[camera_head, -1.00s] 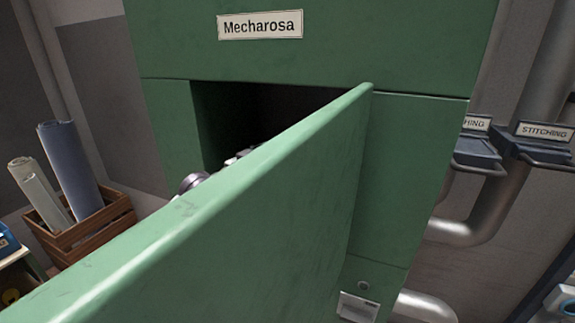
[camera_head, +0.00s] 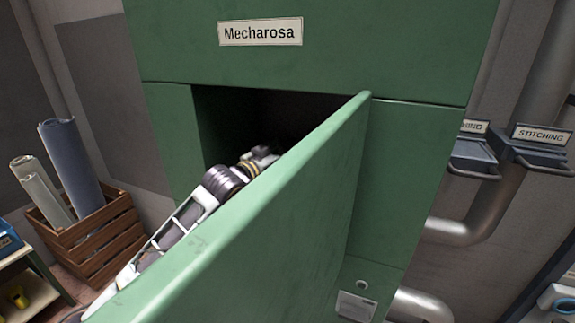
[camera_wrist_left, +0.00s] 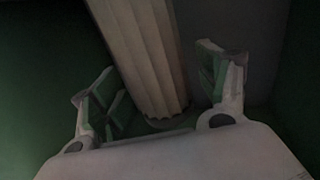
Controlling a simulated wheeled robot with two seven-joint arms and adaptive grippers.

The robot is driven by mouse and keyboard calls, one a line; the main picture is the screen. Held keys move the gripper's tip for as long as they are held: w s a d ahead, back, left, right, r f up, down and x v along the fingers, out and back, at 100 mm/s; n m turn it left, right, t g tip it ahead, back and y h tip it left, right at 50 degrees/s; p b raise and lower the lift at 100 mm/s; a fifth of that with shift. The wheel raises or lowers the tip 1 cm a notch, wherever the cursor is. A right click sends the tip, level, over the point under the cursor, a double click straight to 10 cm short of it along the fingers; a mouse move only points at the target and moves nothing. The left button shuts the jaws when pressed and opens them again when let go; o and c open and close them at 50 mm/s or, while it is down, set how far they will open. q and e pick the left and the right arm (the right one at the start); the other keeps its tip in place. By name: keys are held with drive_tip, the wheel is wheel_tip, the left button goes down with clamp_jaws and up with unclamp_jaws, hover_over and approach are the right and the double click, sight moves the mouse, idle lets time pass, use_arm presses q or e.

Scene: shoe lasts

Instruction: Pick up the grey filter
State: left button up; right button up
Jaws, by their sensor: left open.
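The filter (camera_wrist_left: 140,50) is a pale grey, pleated cylinder in the left wrist view. It stands upright inside the dark cabinet and runs out of the top of the picture. My left gripper (camera_wrist_left: 155,72) is open, with one finger on each side of the filter. I cannot tell whether either finger touches it. In the head view my left arm reaches behind the open green door into the cabinet opening (camera_head: 285,112). The filter and the fingertips are hidden there. My right gripper is in neither view.
The open green door (camera_head: 275,225) stands between the head camera and my left arm. The green cabinet (camera_head: 405,170) surrounds the opening. A wooden crate (camera_head: 110,240) with rolls is at the left. Pipes (camera_head: 465,230) and labelled trays (camera_head: 540,150) are at the right.

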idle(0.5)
use_arm(q)
drive_tip(key=c, duration=1.3)
drive_tip(key=shift+r, duration=0.15)
wheel_tip(320, 180, up, 8)
drive_tip(key=shift+f+b, duration=0.25)
drive_tip(key=shift+b, duration=0.65)
drive_tip(key=shift+r, duration=1.15)
